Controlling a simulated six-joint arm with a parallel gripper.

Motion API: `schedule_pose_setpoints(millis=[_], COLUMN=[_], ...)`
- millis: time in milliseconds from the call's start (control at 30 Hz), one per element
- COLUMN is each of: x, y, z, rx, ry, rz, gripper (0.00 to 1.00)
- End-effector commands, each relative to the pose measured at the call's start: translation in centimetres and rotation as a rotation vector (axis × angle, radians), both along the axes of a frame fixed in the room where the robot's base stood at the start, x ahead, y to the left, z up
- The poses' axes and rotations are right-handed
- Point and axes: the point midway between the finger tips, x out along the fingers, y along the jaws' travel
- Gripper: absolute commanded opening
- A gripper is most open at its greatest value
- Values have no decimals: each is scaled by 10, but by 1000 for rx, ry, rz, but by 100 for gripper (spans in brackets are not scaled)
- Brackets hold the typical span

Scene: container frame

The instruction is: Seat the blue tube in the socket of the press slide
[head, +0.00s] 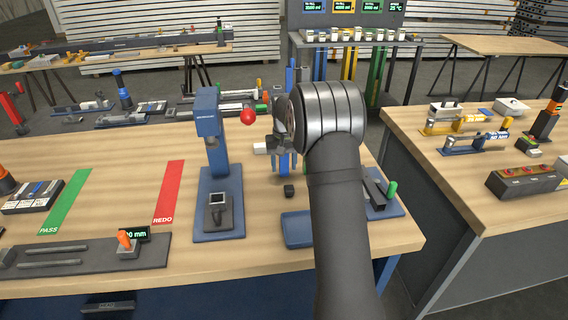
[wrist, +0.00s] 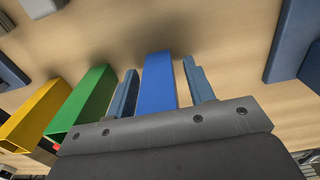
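A blue tube (wrist: 158,82) stands out between the two fingers of my gripper (wrist: 162,88) in the wrist view. A narrow gap shows between the tube and the right finger, so the fingers look open around it. In the head view my gripper (head: 285,155) is over the table right of the press, with the blue tube (head: 285,168) between its fingers. The blue press (head: 209,128) stands on a blue base. A dark block with a pale square top (head: 217,200), perhaps the slide with its socket, sits at the front of that base. The socket opening is too small to make out.
Green (wrist: 85,98) and yellow (wrist: 35,110) tubes are left of the blue tube in the wrist view. A red ball knob (head: 248,117) sticks out from the press. A blue tray (head: 297,230) and small black knob (head: 289,190) lie in front. Red strip (head: 169,190) is left.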

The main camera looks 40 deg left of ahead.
Motion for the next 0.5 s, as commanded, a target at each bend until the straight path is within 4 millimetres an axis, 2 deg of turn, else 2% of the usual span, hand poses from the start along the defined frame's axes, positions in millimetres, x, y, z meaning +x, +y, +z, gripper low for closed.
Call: schedule_pose_setpoints(millis=[167, 267, 500], x=[0, 1, -6], y=[0, 0, 5], z=[6, 20, 76], rx=[0, 1, 1], ry=[0, -1, -1], rz=[0, -1, -1], gripper=[49, 49, 49])
